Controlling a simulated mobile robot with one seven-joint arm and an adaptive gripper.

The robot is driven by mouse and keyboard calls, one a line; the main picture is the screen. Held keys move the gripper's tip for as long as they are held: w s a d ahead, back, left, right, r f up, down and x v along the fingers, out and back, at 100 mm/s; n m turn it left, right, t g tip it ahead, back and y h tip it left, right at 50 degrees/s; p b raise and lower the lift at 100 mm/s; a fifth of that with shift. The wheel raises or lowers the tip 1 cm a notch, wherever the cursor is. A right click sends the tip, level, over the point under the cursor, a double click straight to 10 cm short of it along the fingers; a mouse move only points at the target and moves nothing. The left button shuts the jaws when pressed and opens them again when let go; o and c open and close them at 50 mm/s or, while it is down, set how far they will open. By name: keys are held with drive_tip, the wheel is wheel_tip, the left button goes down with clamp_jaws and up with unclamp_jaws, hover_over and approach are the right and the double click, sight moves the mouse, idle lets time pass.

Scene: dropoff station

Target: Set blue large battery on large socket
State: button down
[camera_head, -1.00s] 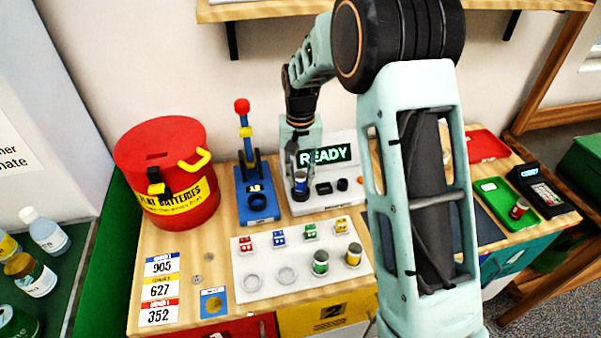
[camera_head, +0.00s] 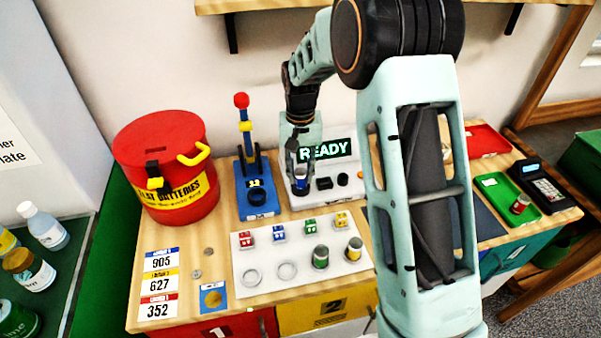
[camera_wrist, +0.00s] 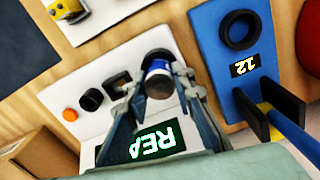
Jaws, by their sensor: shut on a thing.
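My gripper (camera_head: 301,172) is shut on the blue large battery (camera_head: 301,181), a blue cylinder with a light end. It holds the battery upright at the left part of the white station with the green READY display (camera_head: 326,149). In the wrist view the battery (camera_wrist: 157,75) sits between both fingers (camera_wrist: 157,88). I cannot tell whether the battery's bottom touches the station.
A black square socket (camera_head: 323,183), a black round socket (camera_head: 342,179) and an orange button are right of the battery. A blue lever device (camera_head: 257,196) stands close on the left. A white tray (camera_head: 312,270) with several batteries lies in front; a red bin (camera_head: 172,200) is far left.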

sight(301, 171)
drive_tip(key=shift+f+b, duration=0.45)
drive_tip(key=shift+f, duration=0.2)
idle(0.5)
drive_tip(key=c, duration=1.9)
unclamp_jaws()
drive_tip(key=shift+c, duration=0.2)
drive_tip(key=shift+r, duration=0.15)
drive_tip(key=shift+r+p, duration=3.4)
drive_tip(key=shift+r, duration=2)
